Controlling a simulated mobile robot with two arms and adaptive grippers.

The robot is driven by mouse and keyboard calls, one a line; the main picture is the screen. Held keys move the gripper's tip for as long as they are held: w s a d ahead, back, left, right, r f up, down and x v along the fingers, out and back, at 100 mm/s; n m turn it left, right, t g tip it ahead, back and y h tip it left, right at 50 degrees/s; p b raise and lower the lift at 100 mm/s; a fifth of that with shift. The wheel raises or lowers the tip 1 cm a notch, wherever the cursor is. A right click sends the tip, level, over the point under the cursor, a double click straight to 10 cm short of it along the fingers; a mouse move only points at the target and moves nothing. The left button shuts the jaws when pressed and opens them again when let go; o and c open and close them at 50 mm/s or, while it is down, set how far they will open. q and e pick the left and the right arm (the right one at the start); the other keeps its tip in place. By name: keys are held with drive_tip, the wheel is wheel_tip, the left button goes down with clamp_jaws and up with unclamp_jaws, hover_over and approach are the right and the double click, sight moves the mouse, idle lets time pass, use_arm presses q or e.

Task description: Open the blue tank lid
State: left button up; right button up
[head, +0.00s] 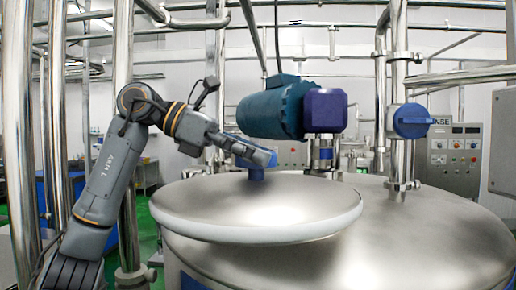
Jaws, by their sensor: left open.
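The tank lid is a round, shallow-domed steel disc (300,205) with a pale rim, at the front left of the large steel tank (400,225). A small blue handle (256,175) stands up on the lid's far part. My left gripper (262,157) is at the top of this handle, with its jaws open. It hides the handle's upper end, and I cannot tell whether it touches it. I cannot tell whether the lid rests fully on the tank opening. My right gripper is not in view.
A teal motor (272,108) with a dark blue end box (326,110) stands just behind the lid, close to my left gripper. A blue valve (411,121) sits on a vertical pipe at right. Steel pipes stand at left. A control cabinet (453,160) stands behind.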

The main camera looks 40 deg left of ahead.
use_arm(q)
wheel_tip(320, 180, up, 10)
drive_tip(key=shift+d+f, duration=0.1)
drive_tip(key=shift+f, duration=0.05)
drive_tip(key=shift+w, duration=0.1)
idle(0.4)
drive_tip(key=shift+o, duration=0.2)
